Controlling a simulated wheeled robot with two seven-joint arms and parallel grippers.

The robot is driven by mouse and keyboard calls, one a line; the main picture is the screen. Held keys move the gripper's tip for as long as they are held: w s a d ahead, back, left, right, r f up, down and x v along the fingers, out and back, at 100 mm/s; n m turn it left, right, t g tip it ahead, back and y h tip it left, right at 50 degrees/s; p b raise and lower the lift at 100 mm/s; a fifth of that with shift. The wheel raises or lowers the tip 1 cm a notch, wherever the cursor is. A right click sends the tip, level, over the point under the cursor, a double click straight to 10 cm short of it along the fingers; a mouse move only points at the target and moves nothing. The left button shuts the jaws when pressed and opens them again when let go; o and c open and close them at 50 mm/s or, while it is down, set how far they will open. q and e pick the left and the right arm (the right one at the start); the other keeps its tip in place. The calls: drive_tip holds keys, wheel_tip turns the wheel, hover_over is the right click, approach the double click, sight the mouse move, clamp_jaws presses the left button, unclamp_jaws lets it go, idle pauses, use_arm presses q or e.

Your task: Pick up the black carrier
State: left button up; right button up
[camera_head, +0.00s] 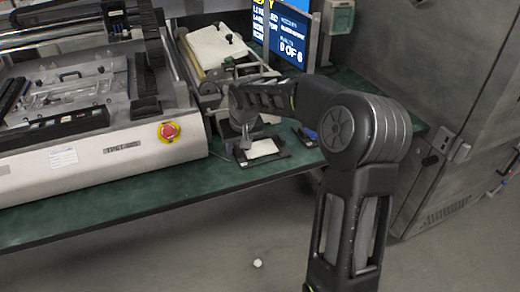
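A flat black carrier (250,163) with a pale block (262,148) on it lies near the front edge of the green table. My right arm reaches in from the lower right and bends over to the left. My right gripper (244,143) points down at the carrier's left end, over or against it. It is small and partly hidden by my own arm, so I cannot tell whether its fingers are open or touch the carrier. My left gripper is not in view.
A large light machine with a red stop button (169,131) stands left of the carrier. A blue item (309,134) lies to its right, beside my arm. A monitor (283,30) stands behind. The green table's (120,200) front strip is clear.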

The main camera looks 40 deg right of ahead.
idle(0.6)
clamp_jaws()
idle(0.5)
